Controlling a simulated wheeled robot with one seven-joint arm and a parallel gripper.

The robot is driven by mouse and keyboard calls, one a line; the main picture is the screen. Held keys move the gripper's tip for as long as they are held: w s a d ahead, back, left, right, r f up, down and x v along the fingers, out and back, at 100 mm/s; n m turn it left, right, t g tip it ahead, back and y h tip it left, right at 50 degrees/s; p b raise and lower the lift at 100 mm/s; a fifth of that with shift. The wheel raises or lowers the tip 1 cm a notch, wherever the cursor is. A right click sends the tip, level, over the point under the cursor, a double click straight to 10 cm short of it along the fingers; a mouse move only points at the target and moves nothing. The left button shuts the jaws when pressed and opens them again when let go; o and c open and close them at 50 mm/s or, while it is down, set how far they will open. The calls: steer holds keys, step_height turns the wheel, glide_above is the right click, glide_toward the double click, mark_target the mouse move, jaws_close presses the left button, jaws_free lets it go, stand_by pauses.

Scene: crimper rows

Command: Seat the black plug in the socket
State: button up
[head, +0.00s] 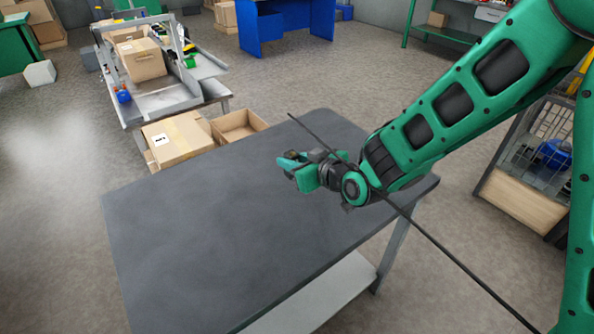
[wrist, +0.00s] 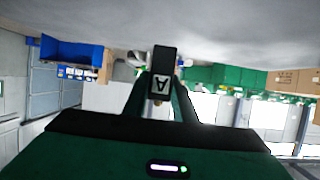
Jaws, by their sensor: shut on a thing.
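In the wrist view, a black block with a white label bearing an upside-down letter A, the black plug (wrist: 164,60), sits between the fingers of my gripper (wrist: 163,88). My gripper is shut on it. In the head view, my gripper (head: 290,162) is above the right far part of the grey table, pointing left. The plug cannot be made out clearly there. I do not see the socket in either view.
The grey table top (head: 210,225) is bare. A thin dark rod (head: 450,255) crosses the view by my gripper; I cannot tell what it is. Cardboard boxes (head: 178,140) stand beyond the table, near a grey bench (head: 165,103). A wire cage (head: 530,165) stands at right.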

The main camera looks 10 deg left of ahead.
mark_target(296, 159)
steer(key=w, duration=0.1)
steer(key=w+f, duration=0.1)
steer(key=shift+w+d+f, duration=0.15)
steer(key=shift+w+f, duration=0.15)
steer(key=shift+f, duration=2)
steer(key=o, duration=1.1)
steer(key=shift+f, duration=0.1)
